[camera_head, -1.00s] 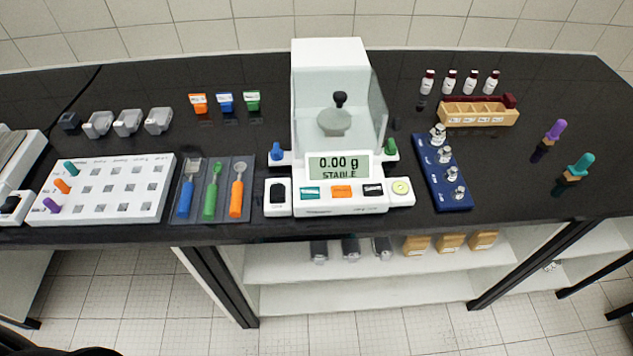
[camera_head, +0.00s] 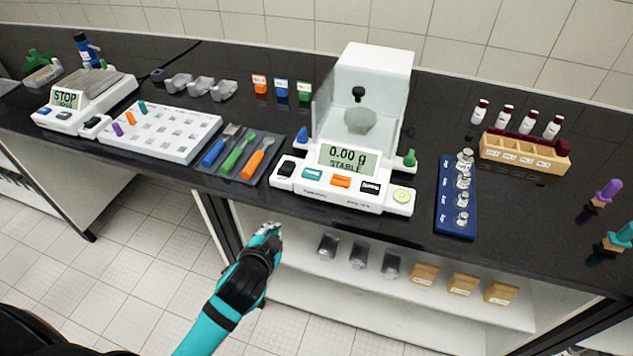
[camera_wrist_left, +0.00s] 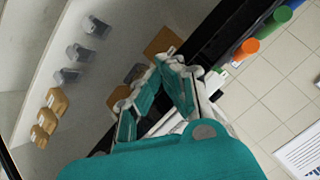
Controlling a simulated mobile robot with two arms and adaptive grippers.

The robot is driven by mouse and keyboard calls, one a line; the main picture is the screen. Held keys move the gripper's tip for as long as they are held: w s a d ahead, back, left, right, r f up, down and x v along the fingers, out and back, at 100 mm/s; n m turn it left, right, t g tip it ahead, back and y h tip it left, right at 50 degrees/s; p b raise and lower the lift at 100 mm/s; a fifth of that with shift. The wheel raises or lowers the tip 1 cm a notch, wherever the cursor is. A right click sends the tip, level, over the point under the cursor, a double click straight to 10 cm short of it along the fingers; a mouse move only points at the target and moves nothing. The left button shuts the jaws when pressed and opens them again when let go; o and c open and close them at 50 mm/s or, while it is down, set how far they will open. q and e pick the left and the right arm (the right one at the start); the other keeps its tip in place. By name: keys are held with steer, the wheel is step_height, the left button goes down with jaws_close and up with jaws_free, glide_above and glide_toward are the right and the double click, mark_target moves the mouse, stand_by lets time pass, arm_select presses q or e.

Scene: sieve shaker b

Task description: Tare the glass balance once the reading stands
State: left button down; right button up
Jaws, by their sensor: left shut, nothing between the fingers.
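The glass balance (camera_head: 345,190) stands on the black bench, its display (camera_head: 347,159) reading "0.00 g STABLE". Its front panel carries a black key, a teal key (camera_head: 312,174), an orange key (camera_head: 342,181) and another dark key (camera_head: 370,187). A round level (camera_head: 402,195) sits at the right end. A grey pan lies inside the glass chamber. My left gripper (camera_head: 268,232) is shut and empty, in front of the bench edge and below the balance. In the left wrist view its fingertips (camera_wrist_left: 174,62) meet. My right gripper is not in view.
Coloured-handled tools (camera_head: 238,153) lie left of the balance, and a blue weight rack (camera_head: 457,200) lies right. The bench front edge and a shelf with grey scoops and brown boxes (camera_head: 424,275) are near my left gripper. Another device (camera_head: 88,98) showing "STOP" stands far left.

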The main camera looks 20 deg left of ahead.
arm_select(q)
steer(key=w+d+r+m+t+h, duration=0.3)
steer(key=w+r+m+t, duration=0.15)
steer(key=r, duration=0.55)
steer(key=w+d+r+m+t+h, duration=0.25)
steer(key=w+r+m+t, duration=0.2)
steer(key=r, duration=0.65)
steer(key=s+d+r+m+g+h, duration=0.1)
steer(key=d+r+m+g+h, duration=0.1)
steer(key=d+r+m+h, duration=0.95)
steer(key=s+d+f+m+g+h, duration=0.3)
steer(key=m+g, duration=0.7)
steer(key=m, duration=0.8)
steer(key=w+a+f+m+y, duration=0.3)
steer(key=w+a+y, duration=0.1)
steer(key=a+y, duration=0.3)
steer(key=w+a+f+m+y, duration=0.3)
steer(key=w+a+f+y, duration=0.1)
steer(key=a+y, duration=0.3)
steer(key=shift+a+f+b, duration=0.2)
steer(key=shift+f+b, duration=0.1)
